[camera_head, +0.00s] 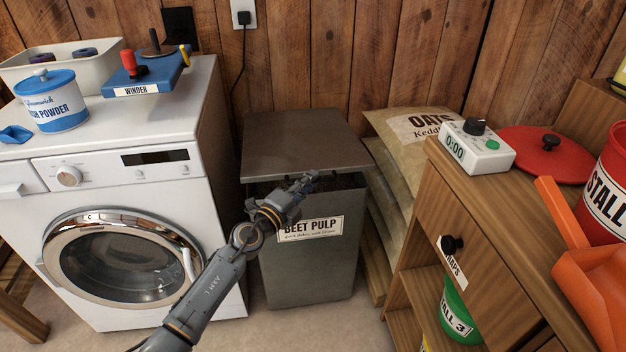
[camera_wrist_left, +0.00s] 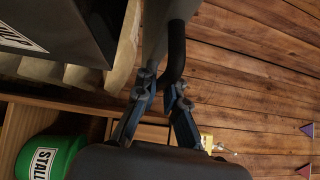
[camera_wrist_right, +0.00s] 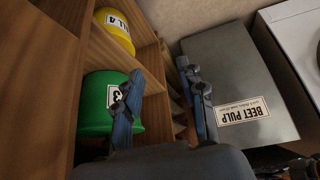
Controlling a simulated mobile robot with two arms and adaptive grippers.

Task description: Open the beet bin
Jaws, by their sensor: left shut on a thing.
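The beet bin (camera_head: 310,268) is a grey-green box with a "BEET PULP" label, standing between the washing machine and the sacks. Its dark lid (camera_head: 300,140) is tilted up a little at the front, and a dark gap shows under its front edge. My left gripper (camera_head: 304,183) is at the lid's front edge. In the left wrist view its fingers (camera_wrist_left: 162,84) are shut on a dark curved handle (camera_wrist_left: 177,50). My right gripper (camera_wrist_right: 158,82) is open and empty; the bin (camera_wrist_right: 225,75) is also in its view.
A white washing machine (camera_head: 110,170) stands close at left of the bin. Feed sacks (camera_head: 405,150) are stacked at its right. A wooden cabinet (camera_head: 480,220) stands at right, with a timer (camera_head: 478,147) and a red lid (camera_head: 545,158) on top. A wooden wall is behind.

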